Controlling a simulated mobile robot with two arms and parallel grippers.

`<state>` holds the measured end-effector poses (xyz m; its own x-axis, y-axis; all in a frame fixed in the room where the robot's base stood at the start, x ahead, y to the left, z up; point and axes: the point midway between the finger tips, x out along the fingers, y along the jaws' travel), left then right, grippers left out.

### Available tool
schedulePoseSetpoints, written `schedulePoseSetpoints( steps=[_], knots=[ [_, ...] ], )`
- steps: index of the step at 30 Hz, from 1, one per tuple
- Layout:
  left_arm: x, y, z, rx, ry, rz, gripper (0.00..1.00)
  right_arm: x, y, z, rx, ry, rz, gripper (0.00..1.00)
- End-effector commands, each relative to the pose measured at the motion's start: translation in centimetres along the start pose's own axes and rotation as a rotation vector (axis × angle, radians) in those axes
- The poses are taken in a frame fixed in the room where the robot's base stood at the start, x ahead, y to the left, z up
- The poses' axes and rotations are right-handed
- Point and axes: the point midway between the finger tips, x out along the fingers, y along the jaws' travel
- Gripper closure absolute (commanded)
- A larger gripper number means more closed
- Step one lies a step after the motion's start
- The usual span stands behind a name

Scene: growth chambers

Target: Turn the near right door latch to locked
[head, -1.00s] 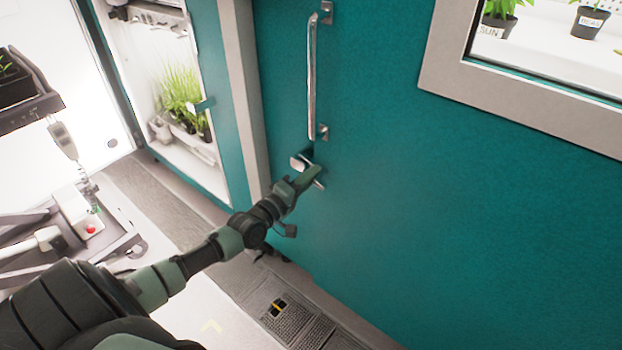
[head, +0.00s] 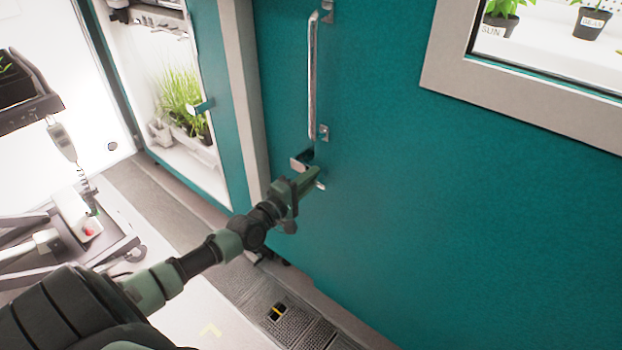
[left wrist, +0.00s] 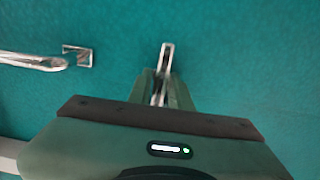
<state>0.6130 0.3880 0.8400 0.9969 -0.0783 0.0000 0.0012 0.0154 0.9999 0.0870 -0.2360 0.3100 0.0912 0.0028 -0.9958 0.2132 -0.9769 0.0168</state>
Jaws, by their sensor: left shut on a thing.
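The teal door (head: 430,230) fills the right of the head view. Its small metal latch (head: 298,165) sits just below the long door handle. My left gripper (head: 310,178) is shut on the latch, with latch ends showing on either side of the fingers. In the left wrist view, the latch (left wrist: 167,57) sticks out beyond the fingertips of the gripper (left wrist: 160,92) and lies roughly square to the handle. The fingers hide part of the latch. My right gripper is not in view.
The upright metal handle (head: 312,75) is close above the latch. A window frame (head: 520,110) is at upper right. At left stand an open chamber with grassy plants (head: 180,92) and a cart (head: 90,245). Floor grates (head: 270,300) run along the door's foot.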

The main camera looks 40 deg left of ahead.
Motion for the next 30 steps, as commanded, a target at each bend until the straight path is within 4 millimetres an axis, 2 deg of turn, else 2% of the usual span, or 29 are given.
schedulePoseSetpoints(
  steps=[1, 2, 3, 4, 16, 30],
  knots=[
    [0.0, 0.0, -0.1, -0.001, 0.001, 0.000, 1.00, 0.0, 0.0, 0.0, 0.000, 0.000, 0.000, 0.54],
    [0.0, 0.0, -0.1, -0.001, 0.001, 0.000, 0.75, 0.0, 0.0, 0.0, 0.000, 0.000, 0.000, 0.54],
    [0.0, 0.0, -0.1, -0.001, 0.001, 0.000, 0.64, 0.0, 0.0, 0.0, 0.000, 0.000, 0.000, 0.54],
    [0.0, 0.0, -0.1, -0.001, 0.001, 0.000, 0.59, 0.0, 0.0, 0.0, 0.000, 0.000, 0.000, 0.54],
    [-0.6, -0.1, 0.0, 0.000, 0.000, -0.002, 0.59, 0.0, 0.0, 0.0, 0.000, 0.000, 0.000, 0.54],
    [-7.0, -0.1, -0.1, 0.001, 0.000, -0.002, 0.59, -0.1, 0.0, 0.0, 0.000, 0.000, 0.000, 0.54]
  ],
)
